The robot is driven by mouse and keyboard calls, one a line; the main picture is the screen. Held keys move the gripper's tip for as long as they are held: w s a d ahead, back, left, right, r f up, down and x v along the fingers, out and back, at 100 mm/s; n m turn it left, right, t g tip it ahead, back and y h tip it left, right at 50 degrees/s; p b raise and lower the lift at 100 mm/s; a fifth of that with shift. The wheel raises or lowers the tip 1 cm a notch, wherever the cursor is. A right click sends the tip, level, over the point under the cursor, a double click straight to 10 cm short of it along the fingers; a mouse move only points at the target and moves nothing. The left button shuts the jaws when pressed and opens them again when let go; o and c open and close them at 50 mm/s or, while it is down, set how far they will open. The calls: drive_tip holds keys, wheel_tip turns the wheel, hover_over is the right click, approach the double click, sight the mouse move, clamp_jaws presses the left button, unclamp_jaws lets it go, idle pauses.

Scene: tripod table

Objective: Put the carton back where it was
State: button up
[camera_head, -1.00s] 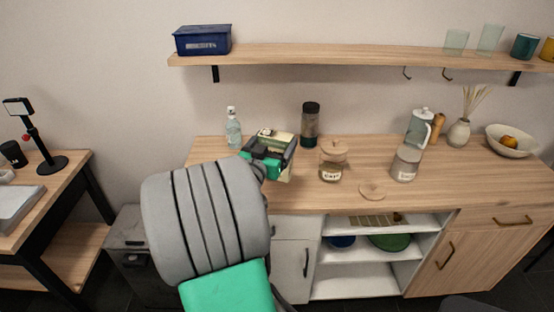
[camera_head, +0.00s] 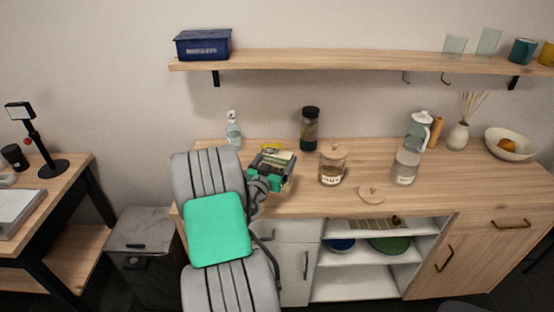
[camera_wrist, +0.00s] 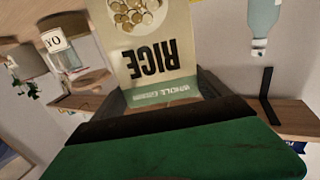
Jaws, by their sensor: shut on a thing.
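The carton is a pale cream and green box with a RICE label. In the wrist view the carton (camera_wrist: 150,50) appears upside down, straight ahead of the green and dark jaws. In the head view my gripper (camera_head: 270,172) is shut on the carton (camera_head: 285,157), over the left part of the counter. The jaws hide much of the carton there. It looks upright, but I cannot tell whether its base touches the wood.
A clear bottle (camera_head: 233,130) stands behind left, a yellow item (camera_head: 272,147) just behind the carton. A round wooden lid (camera_head: 371,193) lies near the front edge. A shelf (camera_head: 350,62) runs above.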

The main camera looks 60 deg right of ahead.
drive_tip(key=o, duration=1.7)
drive_tip(key=shift+f, duration=0.1)
drive_tip(key=shift+o, duration=1.1)
drive_tip(key=shift+r, duration=0.2)
drive_tip(key=a+b, duration=0.3)
drive_tip(key=a, duration=0.9)
drive_tip(key=w+a+f+n+t+y, duration=0.1)
drive_tip(key=w+a+f+n+y, duration=0.15)
drive_tip(key=a, duration=0.45)
drive_tip(key=w+a+f+n+t+y, duration=0.1)
drive_tip(key=w+a+y, duration=0.3)
drive_tip(key=a, duration=0.2)
drive_tip(key=w+a+f+n+y, duration=0.2)
drive_tip(key=w+a+y, duration=0.2)
drive_tip(key=a, duration=0.3)
drive_tip(key=s+a+r+n+y, duration=0.1)
drive_tip(key=a+n, duration=0.5)
drive_tip(key=a, duration=0.6)
drive_tip(key=s+a+r+n+y, duration=0.2)
drive_tip(key=a+n+y, duration=0.3)
drive_tip(key=a, duration=0.7)
drive_tip(key=shift+s+a+n+y, duration=0.3)
drive_tip(key=shift+s+n+y, duration=0.05)
drive_tip(key=shift+s+y, duration=0.45)
